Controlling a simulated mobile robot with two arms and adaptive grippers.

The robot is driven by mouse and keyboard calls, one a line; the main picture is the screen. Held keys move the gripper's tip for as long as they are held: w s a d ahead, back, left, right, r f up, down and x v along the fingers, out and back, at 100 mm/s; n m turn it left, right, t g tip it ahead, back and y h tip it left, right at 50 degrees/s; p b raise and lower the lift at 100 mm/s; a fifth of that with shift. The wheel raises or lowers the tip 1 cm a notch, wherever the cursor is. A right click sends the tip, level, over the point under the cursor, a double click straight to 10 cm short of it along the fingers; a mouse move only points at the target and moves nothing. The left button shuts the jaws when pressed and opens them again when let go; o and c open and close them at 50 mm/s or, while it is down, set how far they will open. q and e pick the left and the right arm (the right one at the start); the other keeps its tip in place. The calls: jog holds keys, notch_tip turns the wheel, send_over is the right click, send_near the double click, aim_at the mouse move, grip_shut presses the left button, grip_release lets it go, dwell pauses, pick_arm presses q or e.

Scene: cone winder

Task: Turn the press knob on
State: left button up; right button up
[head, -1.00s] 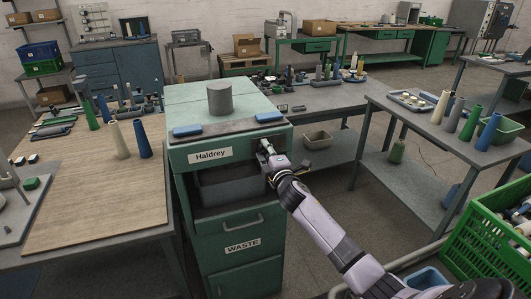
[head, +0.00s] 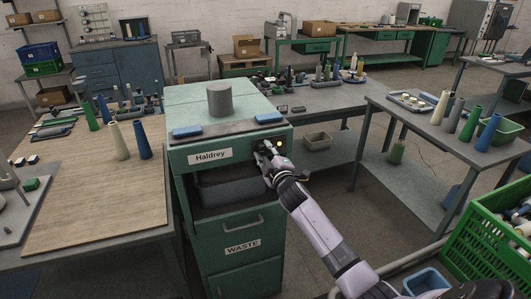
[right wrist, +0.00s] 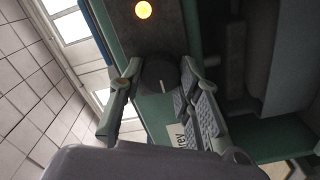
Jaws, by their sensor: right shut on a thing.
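The press is the green cabinet labelled Haldrey (head: 210,156), with a dark control panel at the right end of its front. In the right wrist view the press knob (right wrist: 160,72) is dark and round with a pale line on it. My right gripper (head: 267,150) is at that panel, and it also shows in the right wrist view (right wrist: 159,84) with one finger on each side of the knob, shut on it. An amber lamp (right wrist: 143,10) beside the knob glows; it also shows in the head view (head: 281,143). My left gripper is not in view.
A grey cylinder (head: 220,99) and two blue pads stand on the press top. An open recess with a dark bin (head: 225,188) lies below the panel. A wooden-topped table (head: 95,190) stands left, a grey table with cones (head: 430,128) right.

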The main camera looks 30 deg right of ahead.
jog(key=o, duration=1.1)
jog(key=shift+o, duration=0.2)
jog(key=v, duration=1.2)
